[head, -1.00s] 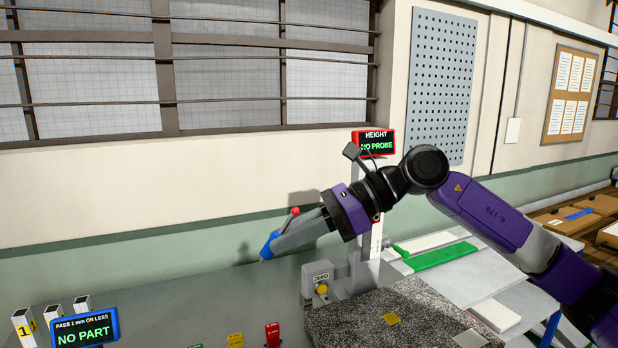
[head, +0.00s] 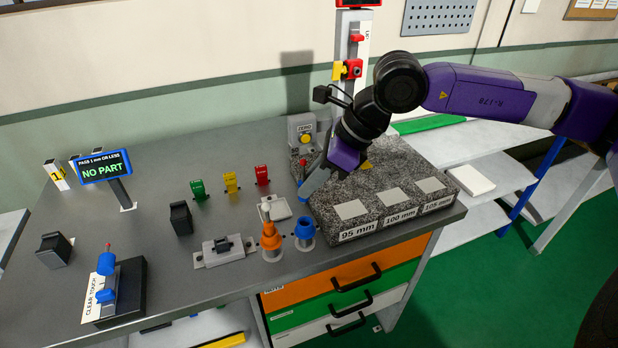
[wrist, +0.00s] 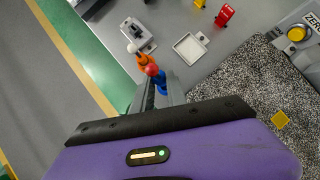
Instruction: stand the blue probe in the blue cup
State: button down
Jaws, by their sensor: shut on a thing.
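My gripper (head: 306,182) is shut on the blue probe (head: 303,188), which has a red ball on top. In the wrist view the red ball (wrist: 152,70) and some blue show between the fingers. The blue cup (head: 305,232) stands near the table's front edge, left of the granite block. The probe is held apart from the cup, above and behind it in the head view. The probe's lower tip is hard to make out. The cup is not clearly seen in the wrist view.
An orange probe in an orange cup (head: 271,245) stands just left of the blue cup. The granite block (head: 360,190) is close on the right. A white tray (head: 278,210), a grey clamp (head: 224,252) and the ZERO button box (head: 303,132) are nearby.

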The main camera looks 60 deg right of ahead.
jog(key=shift+f+b, duration=0.1)
jog(key=shift+b, duration=0.7)
jog(key=b, duration=0.7)
send_near(300, 223)
jog(key=shift+w+a+f, duration=0.1)
jog(key=shift+w+a, duration=0.25)
jog(key=shift+w, duration=0.25)
jog(key=shift+w+a+f, duration=0.15)
jog(key=shift+w+a, duration=0.2)
jog(key=shift+w, duration=0.25)
jog(key=shift+b, duration=1.6)
jog(key=shift+f+b, duration=1.75)
jog(key=shift+b, duration=0.55)
dwell(1.1)
